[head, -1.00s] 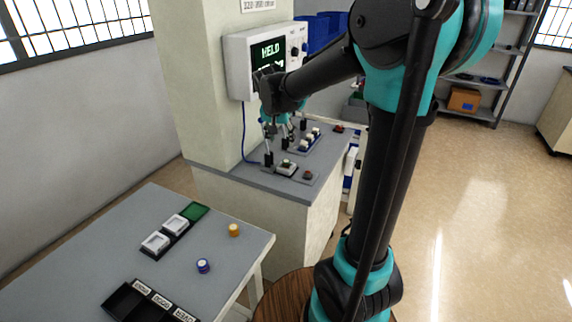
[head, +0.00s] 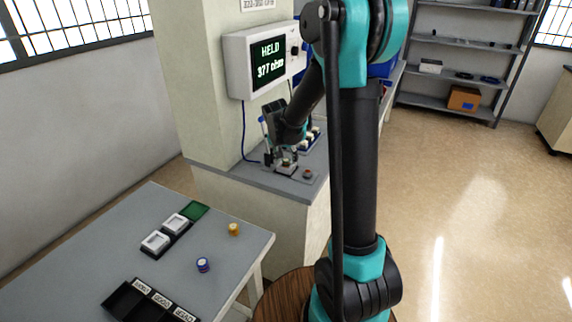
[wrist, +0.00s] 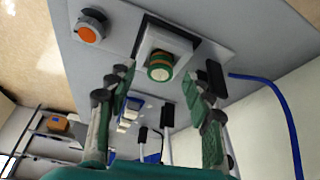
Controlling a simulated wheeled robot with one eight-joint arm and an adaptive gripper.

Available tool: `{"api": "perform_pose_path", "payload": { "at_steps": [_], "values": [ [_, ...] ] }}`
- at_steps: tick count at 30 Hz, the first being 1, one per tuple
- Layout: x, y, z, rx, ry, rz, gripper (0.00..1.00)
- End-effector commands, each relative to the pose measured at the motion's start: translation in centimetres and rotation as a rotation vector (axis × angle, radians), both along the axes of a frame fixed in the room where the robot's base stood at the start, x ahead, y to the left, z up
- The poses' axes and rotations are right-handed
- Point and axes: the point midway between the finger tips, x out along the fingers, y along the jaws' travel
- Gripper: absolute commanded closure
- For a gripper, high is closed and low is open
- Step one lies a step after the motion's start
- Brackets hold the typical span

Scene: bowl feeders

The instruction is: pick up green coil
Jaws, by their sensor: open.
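The green coil (wrist: 160,68), a short cylinder with green and tan bands, sits in a white-framed square nest (wrist: 184,48) on a grey plate in the wrist view. In the head view the nest (head: 284,169) is on the bench by the pillar, mostly behind my gripper. My gripper (wrist: 161,84) is open, with one finger on each side of the coil's line in the wrist view. The fingers appear short of the coil and hold nothing. In the head view my gripper (head: 281,150) is low over the nest.
An orange button (wrist: 86,34) is beside the nest, and a blue cable (wrist: 278,92) runs on the other side. A display box (head: 266,62) reading HELD hangs on the pillar. The front table (head: 100,240) holds a blue coil (head: 203,265), an orange coil (head: 234,229) and trays.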

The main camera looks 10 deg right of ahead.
Motion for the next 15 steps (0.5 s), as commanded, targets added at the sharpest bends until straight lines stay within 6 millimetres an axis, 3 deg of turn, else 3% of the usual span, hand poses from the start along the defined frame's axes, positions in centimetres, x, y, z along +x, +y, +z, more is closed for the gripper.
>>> {"api": "perform_pose_path", "payload": {
  "at_steps": [11,15],
  "values": [
    [0.36,-0.18,-0.96,0.000,0.000,0.000,0.49],
    [0.35,-0.17,-0.95,0.000,0.000,0.000,0.65]
  ]
}}
